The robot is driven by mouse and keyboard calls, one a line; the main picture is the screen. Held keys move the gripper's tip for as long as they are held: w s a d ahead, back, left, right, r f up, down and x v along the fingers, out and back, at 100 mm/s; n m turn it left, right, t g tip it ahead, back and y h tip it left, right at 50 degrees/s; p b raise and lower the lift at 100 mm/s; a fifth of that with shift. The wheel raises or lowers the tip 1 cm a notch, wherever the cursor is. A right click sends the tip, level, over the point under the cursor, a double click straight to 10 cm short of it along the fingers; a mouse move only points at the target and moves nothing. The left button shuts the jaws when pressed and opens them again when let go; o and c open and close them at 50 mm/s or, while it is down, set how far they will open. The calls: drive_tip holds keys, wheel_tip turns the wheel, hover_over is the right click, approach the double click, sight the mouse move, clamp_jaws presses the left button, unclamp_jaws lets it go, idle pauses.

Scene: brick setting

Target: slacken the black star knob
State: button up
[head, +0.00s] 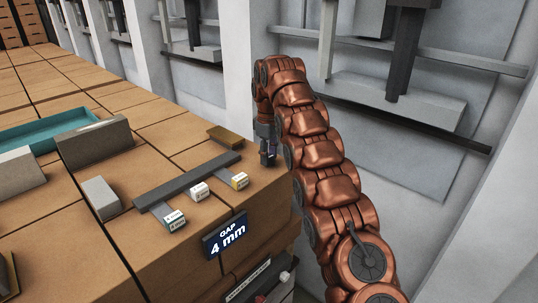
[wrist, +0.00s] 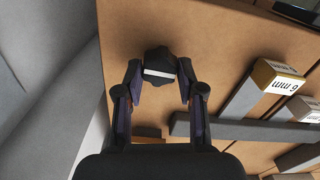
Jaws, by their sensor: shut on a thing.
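The black star knob (wrist: 160,62) shows in the wrist view, with a white stripe across its top. It sits near the edge of the wooden block top. My gripper (wrist: 159,82) has one finger on each side of the knob and is shut on it. In the head view my gripper (head: 267,152) points down at the right corner of the block top, and I cannot make out the knob apart from it. A sign (head: 226,235) on the front face reads "GAP 4 mm".
A dark grey bar (head: 188,181) lies left of my gripper, with small labelled blocks along it, one yellow-topped (head: 239,180). Grey blocks (head: 95,142) and a teal tray (head: 45,134) stand further left. A grey wall with ledges (head: 400,105) rises behind my arm.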

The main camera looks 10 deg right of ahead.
drive_tip(key=shift+w+r, duration=0.1)
drive_tip(key=o, duration=1.1)
drive_tip(key=shift+o, duration=0.2)
drive_tip(key=shift+m, duration=0.3)
